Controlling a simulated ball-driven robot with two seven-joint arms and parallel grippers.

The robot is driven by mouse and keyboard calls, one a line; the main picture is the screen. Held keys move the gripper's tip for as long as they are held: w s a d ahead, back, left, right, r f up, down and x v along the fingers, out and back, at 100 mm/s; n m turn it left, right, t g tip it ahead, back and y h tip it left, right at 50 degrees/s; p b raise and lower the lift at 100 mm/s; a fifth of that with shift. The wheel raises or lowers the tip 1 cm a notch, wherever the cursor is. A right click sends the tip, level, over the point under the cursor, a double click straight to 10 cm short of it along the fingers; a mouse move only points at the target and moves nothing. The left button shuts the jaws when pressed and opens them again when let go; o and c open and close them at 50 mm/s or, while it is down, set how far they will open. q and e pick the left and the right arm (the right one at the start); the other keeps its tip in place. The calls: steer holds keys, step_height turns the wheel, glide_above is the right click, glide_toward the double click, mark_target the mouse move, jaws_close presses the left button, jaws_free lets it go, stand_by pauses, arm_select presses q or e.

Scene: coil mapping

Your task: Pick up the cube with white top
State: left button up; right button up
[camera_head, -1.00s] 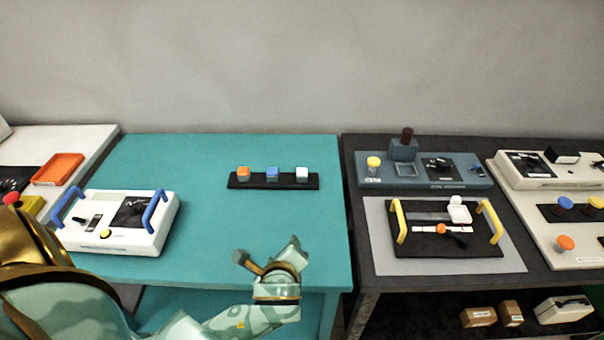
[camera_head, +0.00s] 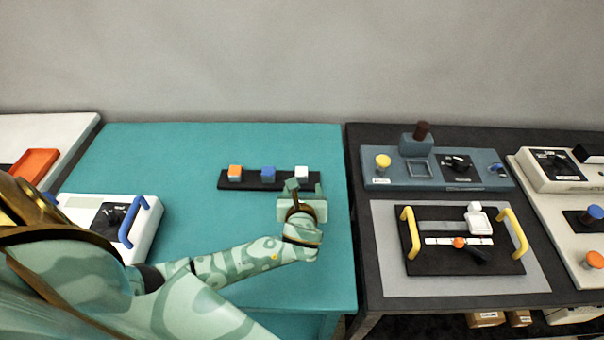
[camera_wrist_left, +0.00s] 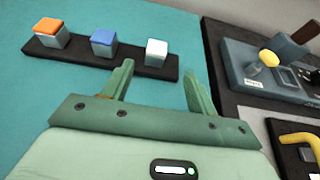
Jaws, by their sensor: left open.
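The cube with the white top (camera_head: 302,172) stands at the right end of a black strip (camera_head: 207,178) on the teal table. A blue-topped cube (camera_head: 268,174) and an orange-topped cube (camera_head: 235,172) stand to its left on the strip. In the left wrist view the white-topped cube (camera_wrist_left: 156,52) is ahead of the fingers. My left gripper (camera_head: 304,188) is just in front of the strip's right end. In the left wrist view the left gripper (camera_wrist_left: 158,82) is open and empty, its fingers apart from the cube. My right gripper is not in view.
A white device with blue handles (camera_head: 147,222) stands on the teal table (camera_head: 195,225) at the left. A dark table at the right holds a blue-grey device (camera_head: 485,180) and a black board with yellow handles (camera_head: 410,265). The teal table's middle is clear.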

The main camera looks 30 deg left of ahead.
mark_target(301, 176)
arm_select(q)
steer(key=b+x, duration=0.1)
steer(key=x, duration=0.4)
steer(key=shift+w+a+f, duration=0.2)
steer(key=shift+w+f, duration=0.05)
steer(key=shift+f, duration=0.05)
steer(key=shift+w+a, duration=0.1)
steer(key=shift+w, duration=0.1)
steer(key=b+x, duration=0.1)
steer(key=x, duration=0.2)
steer(key=b+x, duration=0.1)
steer(key=shift+s+a+f+b, duration=0.1)
steer(key=shift+a+f+b, duration=0.2)
steer(key=shift+f, duration=0.2)
steer(key=shift+w+a+f, duration=0.1)
steer(key=shift+w+a, duration=0.05)
steer(key=shift+w, duration=0.25)
steer(key=shift+s, duration=0.1)
steer(key=shift+c, duration=0.6)
steer(key=c, duration=1)
steer(key=shift+o, duration=0.2)
